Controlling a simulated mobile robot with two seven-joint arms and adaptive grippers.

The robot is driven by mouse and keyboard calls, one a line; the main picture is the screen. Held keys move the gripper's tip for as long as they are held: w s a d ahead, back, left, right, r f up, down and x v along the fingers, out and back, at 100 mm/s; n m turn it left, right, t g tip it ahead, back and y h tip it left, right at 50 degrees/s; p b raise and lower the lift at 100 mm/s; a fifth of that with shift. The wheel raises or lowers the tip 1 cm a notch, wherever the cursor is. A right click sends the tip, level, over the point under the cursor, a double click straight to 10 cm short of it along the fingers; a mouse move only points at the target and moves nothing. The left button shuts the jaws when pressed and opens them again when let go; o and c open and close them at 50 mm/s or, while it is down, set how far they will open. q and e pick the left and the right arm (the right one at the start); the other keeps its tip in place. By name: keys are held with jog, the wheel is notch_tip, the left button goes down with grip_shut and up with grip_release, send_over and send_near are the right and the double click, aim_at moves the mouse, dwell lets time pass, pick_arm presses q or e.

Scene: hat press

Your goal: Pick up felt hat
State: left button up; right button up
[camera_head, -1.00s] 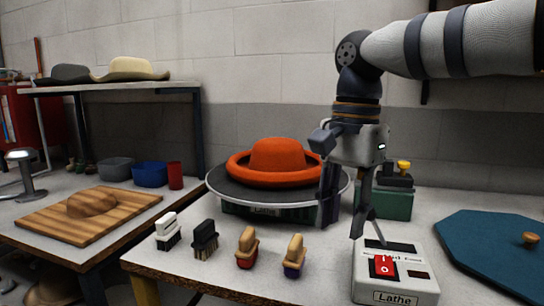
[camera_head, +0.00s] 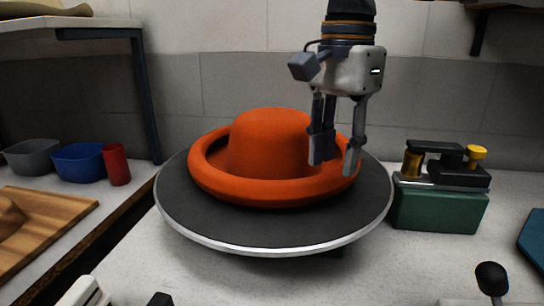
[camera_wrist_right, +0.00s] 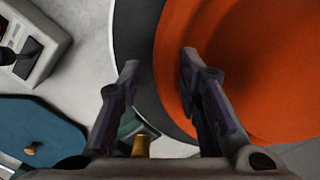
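The orange felt hat (camera_head: 268,150) lies brim down on a round dark turntable (camera_head: 290,222) with a pale metal rim. My right gripper (camera_head: 335,165) points down at the right side of the hat's brim. Its fingers are apart with nothing gripped. In the right wrist view, one fingertip of the gripper (camera_wrist_right: 158,75) is over the hat (camera_wrist_right: 250,50) and the other is outside the brim's edge, over the turntable (camera_wrist_right: 143,40). I cannot tell how far the tips are above the brim. My left gripper is not in view.
A green block with a brass and black device (camera_head: 440,200) stands right of the turntable. A red cup (camera_head: 117,165) and a blue bowl (camera_head: 78,163) are at the left. The wrist view shows a white switch box (camera_wrist_right: 40,45) and a blue board (camera_wrist_right: 35,135).

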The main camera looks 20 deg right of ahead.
aim_at(332, 188)
notch_tip(332, 188, down, 5)
jog(key=shift+f+b, duration=0.1)
jog(key=shift+b, duration=0.35)
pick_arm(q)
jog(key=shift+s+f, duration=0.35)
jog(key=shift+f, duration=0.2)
pick_arm(e)
grip_shut()
jog(key=shift+r, duration=0.2)
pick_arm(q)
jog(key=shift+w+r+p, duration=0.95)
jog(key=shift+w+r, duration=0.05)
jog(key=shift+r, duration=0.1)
pick_arm(e)
notch_tip(332, 188, up, 10)
